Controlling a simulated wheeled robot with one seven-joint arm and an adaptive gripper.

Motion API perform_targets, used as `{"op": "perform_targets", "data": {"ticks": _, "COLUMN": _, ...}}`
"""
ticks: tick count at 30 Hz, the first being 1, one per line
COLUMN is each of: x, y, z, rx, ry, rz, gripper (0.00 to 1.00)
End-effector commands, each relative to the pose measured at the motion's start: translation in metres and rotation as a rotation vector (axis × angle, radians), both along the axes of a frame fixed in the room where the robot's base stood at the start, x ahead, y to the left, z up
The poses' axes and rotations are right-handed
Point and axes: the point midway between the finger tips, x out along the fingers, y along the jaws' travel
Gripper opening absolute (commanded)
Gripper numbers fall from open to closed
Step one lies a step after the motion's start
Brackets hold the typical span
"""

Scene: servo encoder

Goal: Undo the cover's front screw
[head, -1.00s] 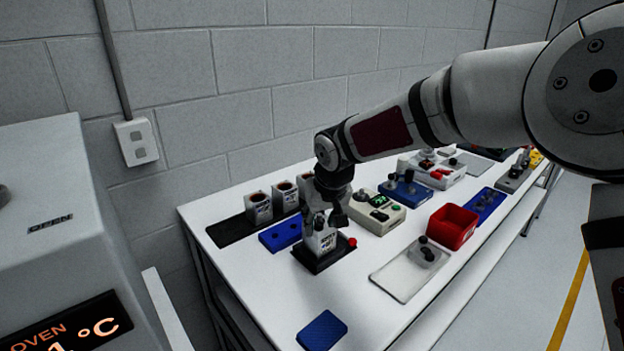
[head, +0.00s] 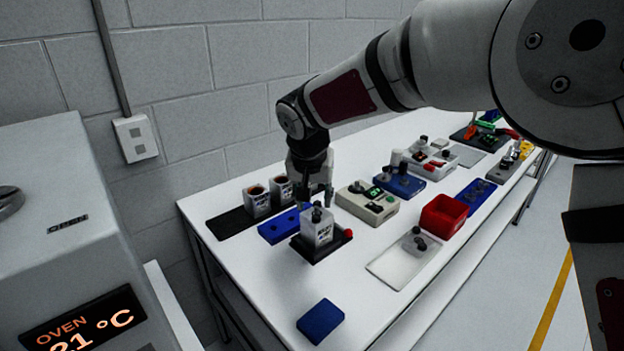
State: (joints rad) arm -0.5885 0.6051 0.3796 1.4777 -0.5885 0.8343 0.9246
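The servo (head: 317,232) is a small white box with printed text. It stands upright in a black fixture (head: 313,254) with a red knob (head: 348,233) on its right side. Small dark screw heads show on top of its cover (head: 317,215); I cannot tell them apart clearly at this size. My gripper (head: 315,199) points down just above and behind the servo, apart from it as far as I can see. Its fingers look spread with nothing between them. The far side of the cover is partly hidden.
Two white cups (head: 257,203) stand on a black mat (head: 228,224) at the left. A blue holder (head: 278,229) lies behind the fixture, a beige device (head: 367,208) to its right.

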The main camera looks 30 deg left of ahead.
Motion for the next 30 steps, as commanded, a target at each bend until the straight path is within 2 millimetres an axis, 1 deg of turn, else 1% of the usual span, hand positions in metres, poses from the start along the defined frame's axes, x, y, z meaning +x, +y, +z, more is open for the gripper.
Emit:
{"op": "perform_targets", "data": {"ticks": 1, "x": -0.003, "y": 0.0, "z": 0.009, "rx": 0.003, "ry": -0.002, "rz": 0.0, "gripper": 0.38}}
{"op": "perform_targets", "data": {"ticks": 6, "x": -0.014, "y": -0.004, "z": 0.035, "rx": 0.002, "ry": -0.001, "rz": 0.002, "gripper": 0.38}}
{"op": "perform_targets", "data": {"ticks": 9, "x": -0.018, "y": -0.005, "z": 0.046, "rx": 0.002, "ry": -0.001, "rz": 0.001, "gripper": 0.38}}
{"op": "perform_targets", "data": {"ticks": 12, "x": -0.022, "y": -0.006, "z": 0.054, "rx": 0.001, "ry": 0.0, "rz": 0.001, "gripper": 0.38}}
{"op": "perform_targets", "data": {"ticks": 17, "x": -0.024, "y": -0.007, "z": 0.06, "rx": 0.001, "ry": 0.0, "rz": 0.003, "gripper": 0.38}}
{"op": "perform_targets", "data": {"ticks": 26, "x": -0.024, "y": -0.007, "z": 0.06, "rx": 0.0, "ry": 0.002, "rz": 0.001, "gripper": 0.38}}
{"op": "perform_targets", "data": {"ticks": 28, "x": -0.023, "y": -0.012, "z": 0.06, "rx": -0.009, "ry": 0.015, "rz": -0.007, "gripper": 0.38}}
{"op": "perform_targets", "data": {"ticks": 30, "x": -0.018, "y": -0.022, "z": 0.06, "rx": -0.028, "ry": 0.047, "rz": -0.025, "gripper": 0.38}}
